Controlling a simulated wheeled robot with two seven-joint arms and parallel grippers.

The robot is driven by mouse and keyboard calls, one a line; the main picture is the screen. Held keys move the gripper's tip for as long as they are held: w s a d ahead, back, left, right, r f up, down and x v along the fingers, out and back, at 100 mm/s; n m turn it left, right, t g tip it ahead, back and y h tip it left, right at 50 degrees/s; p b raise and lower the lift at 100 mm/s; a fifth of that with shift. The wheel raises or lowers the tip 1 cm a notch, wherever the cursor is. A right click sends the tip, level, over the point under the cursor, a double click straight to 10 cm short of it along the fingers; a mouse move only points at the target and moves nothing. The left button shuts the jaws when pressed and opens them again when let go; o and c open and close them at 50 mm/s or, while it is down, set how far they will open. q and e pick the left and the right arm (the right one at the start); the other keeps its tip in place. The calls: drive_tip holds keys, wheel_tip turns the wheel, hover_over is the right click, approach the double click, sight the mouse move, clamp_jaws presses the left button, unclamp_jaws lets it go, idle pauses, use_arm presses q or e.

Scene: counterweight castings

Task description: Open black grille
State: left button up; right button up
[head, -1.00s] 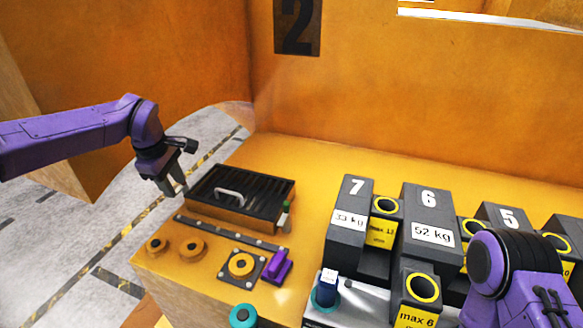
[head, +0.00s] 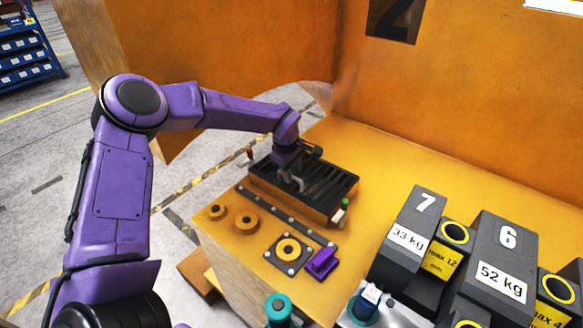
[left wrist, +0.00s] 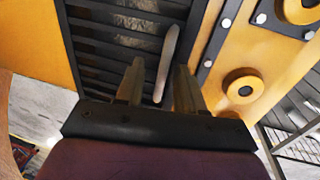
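In the left wrist view the slats (left wrist: 112,42) fill the upper left and the handle (left wrist: 168,55) lies lengthwise between the lines of my two fingers. The fingers (left wrist: 158,68) are spread, with a visible gap to the handle; I cannot tell how far down they reach. My right gripper is out of view.
In front of the grille are a dark studded strip (head: 285,217), round orange knobs (head: 246,222) and a purple block (head: 321,262). A small green-topped part (head: 345,204) stands at the grille's right corner. Numbered dark weights (head: 412,235) stand at the right. An orange wall rises behind.

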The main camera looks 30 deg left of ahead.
use_arm(q)
drive_tip(key=shift+s+a+r, duration=0.1)
drive_tip(key=shift+s+a, duration=0.05)
drive_tip(key=shift+s, duration=0.15)
clamp_jaws()
drive_tip(key=shift+w+r, duration=0.25)
drive_tip(key=shift+r, duration=0.1)
